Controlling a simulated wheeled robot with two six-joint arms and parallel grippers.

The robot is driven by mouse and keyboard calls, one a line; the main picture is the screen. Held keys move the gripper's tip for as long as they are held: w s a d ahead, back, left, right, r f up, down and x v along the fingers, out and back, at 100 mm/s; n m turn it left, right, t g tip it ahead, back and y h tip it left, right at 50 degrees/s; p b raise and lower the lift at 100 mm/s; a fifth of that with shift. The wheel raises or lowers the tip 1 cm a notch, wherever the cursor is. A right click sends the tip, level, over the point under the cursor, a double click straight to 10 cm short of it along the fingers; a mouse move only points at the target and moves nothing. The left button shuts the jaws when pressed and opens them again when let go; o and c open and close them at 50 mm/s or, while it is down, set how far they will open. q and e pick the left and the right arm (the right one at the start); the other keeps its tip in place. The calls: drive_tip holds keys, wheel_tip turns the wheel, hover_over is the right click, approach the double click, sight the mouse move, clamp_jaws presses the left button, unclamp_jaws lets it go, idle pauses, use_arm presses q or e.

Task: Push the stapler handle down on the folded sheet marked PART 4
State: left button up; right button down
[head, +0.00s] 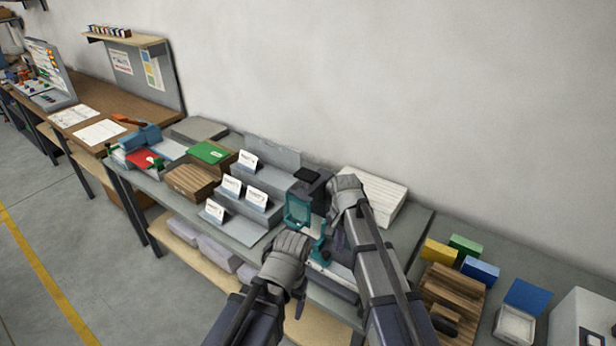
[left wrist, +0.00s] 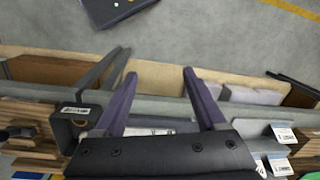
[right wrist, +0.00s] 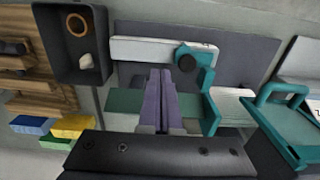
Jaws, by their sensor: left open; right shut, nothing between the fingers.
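A teal stapler (right wrist: 208,78) with a round black knob shows in the right wrist view, beside a long pale strip. In the head view only part of its teal body (head: 320,248) shows, between my two arms. My right gripper (right wrist: 158,75) is shut and empty, its fingertips over the stapler area; I cannot tell whether they touch it. It also shows in the head view (head: 339,240). My left gripper (left wrist: 160,78) is open and empty at the table's front edge. A pale sheet (right wrist: 235,93) lies by the stapler; no PART 4 mark is readable.
A teal frame (head: 297,210) stands left of my right gripper. A grey stepped stand (head: 262,183) holds several white cards. A white stack (head: 378,190) lies behind my right arm. Wooden racks and coloured blocks (head: 480,270) are on the right.

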idle(0.3)
